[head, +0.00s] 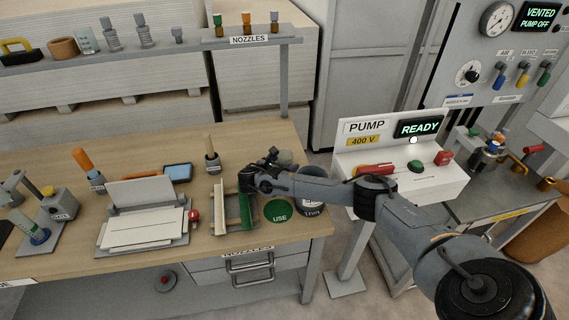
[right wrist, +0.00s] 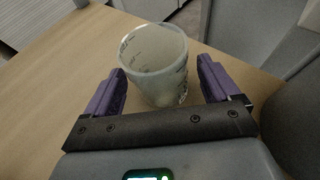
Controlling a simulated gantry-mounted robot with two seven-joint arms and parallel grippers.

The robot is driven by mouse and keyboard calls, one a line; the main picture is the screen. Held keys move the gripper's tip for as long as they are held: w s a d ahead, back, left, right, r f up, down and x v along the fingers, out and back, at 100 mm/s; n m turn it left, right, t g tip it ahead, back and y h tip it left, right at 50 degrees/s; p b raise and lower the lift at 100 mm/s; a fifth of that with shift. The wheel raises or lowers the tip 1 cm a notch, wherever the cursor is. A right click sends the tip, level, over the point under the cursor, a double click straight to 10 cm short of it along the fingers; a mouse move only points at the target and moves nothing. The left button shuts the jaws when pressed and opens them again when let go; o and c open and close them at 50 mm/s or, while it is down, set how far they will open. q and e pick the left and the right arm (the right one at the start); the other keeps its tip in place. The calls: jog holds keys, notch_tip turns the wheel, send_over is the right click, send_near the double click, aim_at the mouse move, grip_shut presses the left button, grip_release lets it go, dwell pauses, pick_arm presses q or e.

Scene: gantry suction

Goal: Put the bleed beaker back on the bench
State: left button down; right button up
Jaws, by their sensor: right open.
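The bleed beaker (right wrist: 155,60) is a clear, slightly cloudy cup with dark markings. In the right wrist view it appears upright on the wooden bench (right wrist: 60,70). My right gripper (right wrist: 162,66) is open, with its purple fingers on either side of the beaker. A gap shows at the right finger; whether the left finger touches cannot be told. In the head view my right gripper (head: 275,160) is at the back right of the bench (head: 120,155), and the arm hides much of the beaker's surroundings. My left gripper is not in view.
A green-lined tray (head: 219,208), a green USE disc (head: 278,211) and a dark round container (head: 310,213) are near the right arm. A stand with a wooden-handled tool (head: 212,160) is left of it. The pump box (head: 400,180) reads READY; the panel display (head: 540,16) reads VENTED, PUMP OFF.

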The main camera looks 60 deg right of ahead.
jog(key=p+v, duration=0.1)
jog(key=v, duration=0.8)
jog(key=shift+p+v, duration=0.3)
jog(key=shift+v, duration=0.6)
